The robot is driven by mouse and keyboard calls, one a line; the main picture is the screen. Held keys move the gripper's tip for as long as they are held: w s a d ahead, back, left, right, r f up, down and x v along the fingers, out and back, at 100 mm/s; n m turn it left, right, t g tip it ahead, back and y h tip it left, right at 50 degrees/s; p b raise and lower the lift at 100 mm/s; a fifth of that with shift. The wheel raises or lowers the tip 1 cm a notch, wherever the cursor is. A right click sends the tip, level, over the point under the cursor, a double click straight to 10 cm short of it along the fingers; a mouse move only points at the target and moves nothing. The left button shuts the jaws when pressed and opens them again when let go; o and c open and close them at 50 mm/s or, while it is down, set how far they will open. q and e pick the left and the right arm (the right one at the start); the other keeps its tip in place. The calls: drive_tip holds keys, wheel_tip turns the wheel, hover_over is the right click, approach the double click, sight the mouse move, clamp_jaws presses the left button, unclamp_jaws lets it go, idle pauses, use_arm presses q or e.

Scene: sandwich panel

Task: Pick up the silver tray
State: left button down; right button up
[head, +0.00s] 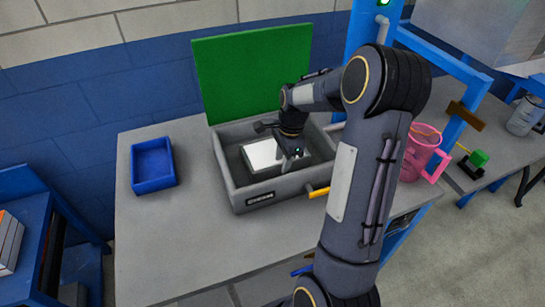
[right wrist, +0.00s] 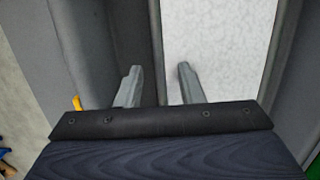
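The silver tray (head: 262,153) lies inside a grey open box (head: 238,200) with a raised green lid, on the workbench. Its pale, speckled inside shows large in the right wrist view (right wrist: 205,45). My right gripper (head: 288,163) reaches down into the box at the tray's right side. In the right wrist view its two fingers (right wrist: 158,84) are apart, with nothing seen clamped between them. One finger is outside the tray's near wall and the other over its inside. I cannot tell how deep they reach. My arm hides part of the box. My left gripper is not in view.
The green lid (head: 252,72) stands up behind the box. A blue bin (head: 153,165) sits to the left on the grey bench (head: 160,235). A yellow handle (head: 318,192) sticks out of the box front. A pink pitcher (head: 420,155) stands to the right, beyond my arm.

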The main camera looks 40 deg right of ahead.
wheel_tip(320, 180, down, 2)
drive_tip(key=shift+a+f, duration=0.1)
clamp_jaws()
drive_tip(key=shift+w, duration=0.1)
idle(0.4)
